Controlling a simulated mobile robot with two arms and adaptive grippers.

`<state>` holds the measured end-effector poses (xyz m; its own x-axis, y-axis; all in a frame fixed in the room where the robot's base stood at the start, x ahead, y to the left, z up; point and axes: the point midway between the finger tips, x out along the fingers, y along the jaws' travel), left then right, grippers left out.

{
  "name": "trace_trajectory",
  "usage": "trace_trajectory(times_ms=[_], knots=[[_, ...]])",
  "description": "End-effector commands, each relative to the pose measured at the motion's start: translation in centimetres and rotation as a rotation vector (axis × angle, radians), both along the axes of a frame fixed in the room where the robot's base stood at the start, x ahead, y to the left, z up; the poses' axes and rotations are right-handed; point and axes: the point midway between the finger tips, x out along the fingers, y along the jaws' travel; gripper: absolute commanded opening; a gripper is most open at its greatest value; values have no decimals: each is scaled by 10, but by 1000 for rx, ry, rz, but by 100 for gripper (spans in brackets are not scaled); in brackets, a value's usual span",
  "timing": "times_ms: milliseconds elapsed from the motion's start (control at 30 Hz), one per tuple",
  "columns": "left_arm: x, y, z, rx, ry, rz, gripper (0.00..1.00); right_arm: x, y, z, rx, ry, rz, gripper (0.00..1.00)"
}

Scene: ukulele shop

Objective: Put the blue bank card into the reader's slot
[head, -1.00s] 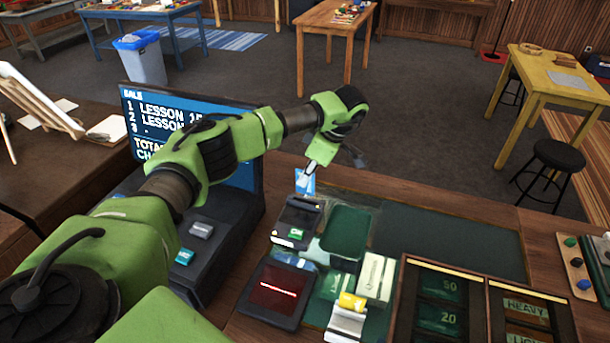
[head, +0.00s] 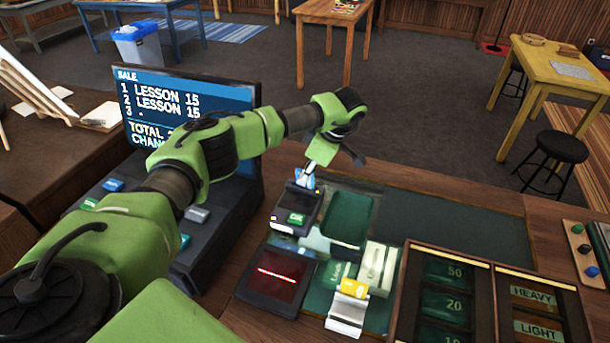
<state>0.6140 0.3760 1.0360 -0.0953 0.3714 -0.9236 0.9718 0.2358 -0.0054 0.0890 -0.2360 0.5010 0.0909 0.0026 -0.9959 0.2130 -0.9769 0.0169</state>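The blue bank card (head: 304,181) is upright at the far end of the card reader (head: 296,207). Only a small part of it shows above the reader, and I cannot tell how deep it sits in the slot. My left gripper (head: 309,168) points down over the card with its fingers at the card's top edge. It looks shut on the card. The reader is a dark device with a green key, on the counter. My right gripper is not in view.
A green tray (head: 347,218) stands right of the reader. A dark pad with a red line (head: 276,279) lies in front. The register screen (head: 190,107) stands behind my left arm. A cash drawer (head: 447,292) is at the right. The green mat (head: 455,230) is bare at the back right.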

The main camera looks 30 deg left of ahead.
Motion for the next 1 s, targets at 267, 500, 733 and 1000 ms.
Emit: trace_trajectory(times_ms=[267,500,733,1000], knots=[[0,0,-1,0,0,0,0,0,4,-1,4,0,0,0],[0,0,-1,0,0,0,24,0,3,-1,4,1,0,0],[0,-1,0,0,-1,0,24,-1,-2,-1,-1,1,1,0],[5,-15,35,0,-4,-3,24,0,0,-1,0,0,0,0]])
